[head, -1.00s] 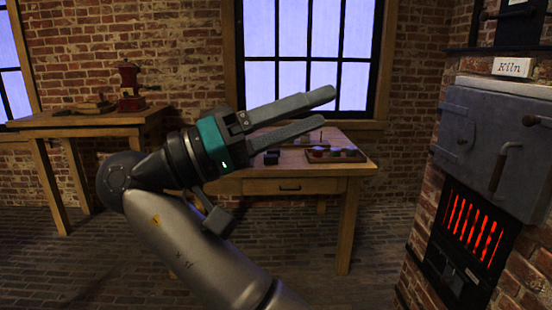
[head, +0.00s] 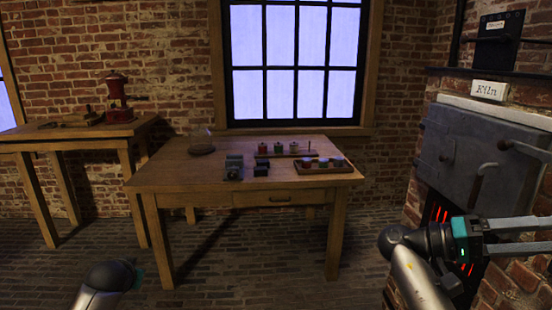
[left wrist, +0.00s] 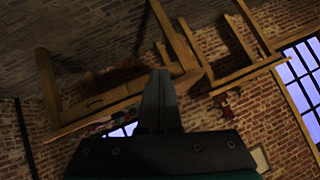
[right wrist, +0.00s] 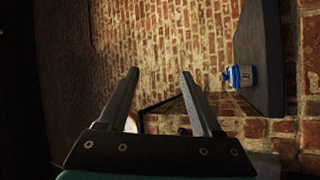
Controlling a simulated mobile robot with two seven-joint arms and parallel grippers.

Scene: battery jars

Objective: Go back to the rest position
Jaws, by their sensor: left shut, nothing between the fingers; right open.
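My right gripper (head: 540,235) is at the right edge of the head view, in front of the kiln, pointing right. In the right wrist view its two fingers (right wrist: 158,75) stand apart with nothing between them. My left gripper is outside the head view; only a rounded part of my left arm (head: 108,277) shows at the bottom left. In the left wrist view the left gripper's fingers (left wrist: 160,75) are together and empty. Both grippers are clear of the work table (head: 170,182).
The table holds several small jars (head: 278,149), a tray (head: 325,168), dark blocks (head: 233,168) and a glass vessel (head: 201,142). A side table (head: 65,134) with a red grinder (head: 118,98) stands left. The kiln (head: 470,155) glows at right. Floor ahead is clear.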

